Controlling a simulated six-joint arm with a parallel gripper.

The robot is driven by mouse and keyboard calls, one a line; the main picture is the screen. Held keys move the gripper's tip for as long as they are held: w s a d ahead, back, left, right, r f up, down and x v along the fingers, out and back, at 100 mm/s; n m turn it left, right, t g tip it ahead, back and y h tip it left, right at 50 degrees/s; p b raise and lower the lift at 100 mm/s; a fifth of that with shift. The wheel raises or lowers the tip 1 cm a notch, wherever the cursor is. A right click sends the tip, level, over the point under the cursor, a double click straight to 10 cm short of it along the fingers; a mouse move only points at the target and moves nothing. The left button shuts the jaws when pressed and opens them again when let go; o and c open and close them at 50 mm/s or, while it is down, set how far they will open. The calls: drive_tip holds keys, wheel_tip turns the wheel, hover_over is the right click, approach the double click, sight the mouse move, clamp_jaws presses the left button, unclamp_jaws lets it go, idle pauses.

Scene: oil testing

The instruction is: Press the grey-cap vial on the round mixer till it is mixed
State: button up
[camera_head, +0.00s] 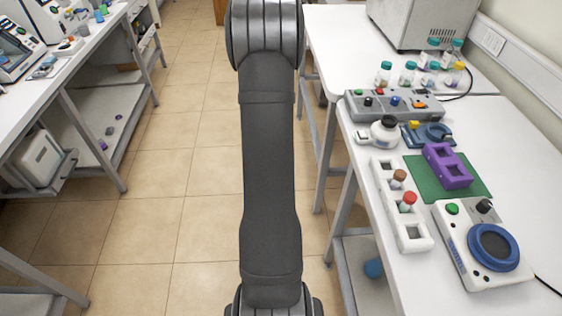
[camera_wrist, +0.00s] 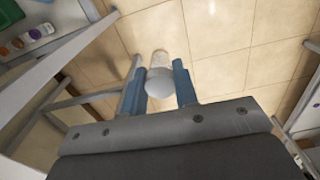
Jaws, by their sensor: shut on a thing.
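My gripper (camera_wrist: 160,84) shows in the wrist view, its blue fingers shut on the grey-cap vial (camera_wrist: 161,81). The light grey cap faces the camera, and the clear body points away, over the tiled floor. The vial touches nothing else that I can see. The round mixer (camera_head: 493,248), a white box with a dark blue round pad, a green button and a black knob, stands at the front right of the right-hand bench in the head view. My gripper and the vial are out of the head view, so their distance from the mixer cannot be told.
A white rack (camera_head: 382,184) holds a brown-cap vial (camera_head: 398,179) and a red-cap vial (camera_head: 408,202). A purple rack (camera_head: 447,166) stands on a green mat (camera_head: 425,182). A grey button box (camera_head: 393,104) and several capped bottles stand behind. Open floor lies between the benches.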

drive_tip(key=w+d+r+m, duration=0.2)
drive_tip(key=w+d+r, duration=0.4)
drive_tip(key=d, duration=0.4)
wheel_tip(320, 180, up, 23)
drive_tip(key=m, duration=0.4)
hover_over(389, 123)
drive_tip(key=shift+f, duration=3.05)
